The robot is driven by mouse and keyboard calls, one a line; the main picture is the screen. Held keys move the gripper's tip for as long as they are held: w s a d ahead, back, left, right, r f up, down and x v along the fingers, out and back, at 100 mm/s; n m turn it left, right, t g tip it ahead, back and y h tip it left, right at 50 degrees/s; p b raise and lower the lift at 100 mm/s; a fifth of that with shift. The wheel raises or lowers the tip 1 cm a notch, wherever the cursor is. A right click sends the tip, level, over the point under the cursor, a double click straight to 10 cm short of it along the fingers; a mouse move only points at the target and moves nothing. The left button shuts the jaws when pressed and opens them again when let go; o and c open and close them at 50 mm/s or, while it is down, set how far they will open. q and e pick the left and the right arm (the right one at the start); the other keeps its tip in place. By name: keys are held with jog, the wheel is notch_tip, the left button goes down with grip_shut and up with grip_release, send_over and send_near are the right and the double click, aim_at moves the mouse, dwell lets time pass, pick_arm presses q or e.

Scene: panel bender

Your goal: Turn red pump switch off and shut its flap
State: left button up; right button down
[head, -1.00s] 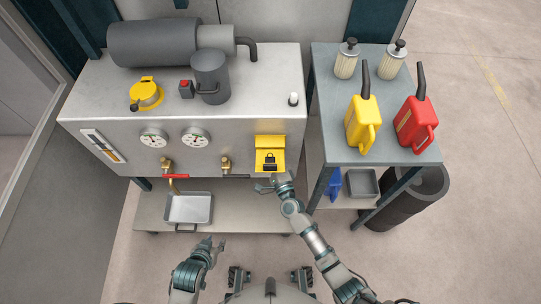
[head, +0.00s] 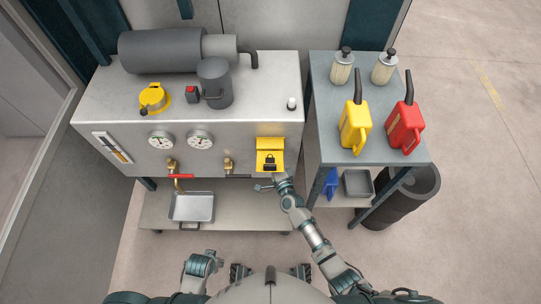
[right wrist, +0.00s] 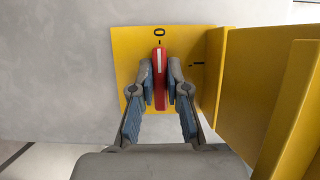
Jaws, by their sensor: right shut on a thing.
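The yellow switch box (head: 270,144) is on the front of the grey machine, at its right end. Its flap (right wrist: 255,85) stands open, to the right of the switch in the right wrist view. The red switch (right wrist: 159,75) sits on a yellow plate (right wrist: 128,45), its handle lined up with the "0" mark; another mark is at the right. My right gripper (right wrist: 160,88) is shut on the red switch, one finger on each side. In the head view this gripper (head: 271,186) is just below the box. My left gripper (head: 207,257) is low, away from the machine; its jaws are unclear.
Two gauges (head: 200,140) and two brass valves are left of the box. A metal tray (head: 192,207) is on the lower shelf. A side table (head: 345,157) at the right holds yellow (head: 355,125) and red cans (head: 405,127) and two filters. Floor before the machine is clear.

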jog(key=shift+s+a+f, duration=0.2)
jog(key=shift+a+f, duration=0.1)
jog(key=shift+f, duration=0.05)
jog(key=c, duration=1.2)
grip_release()
jog(key=shift+o, duration=0.2)
jog(key=shift+w+r, duration=0.1)
jog(key=shift+r, duration=0.05)
jog(key=v, duration=1.2)
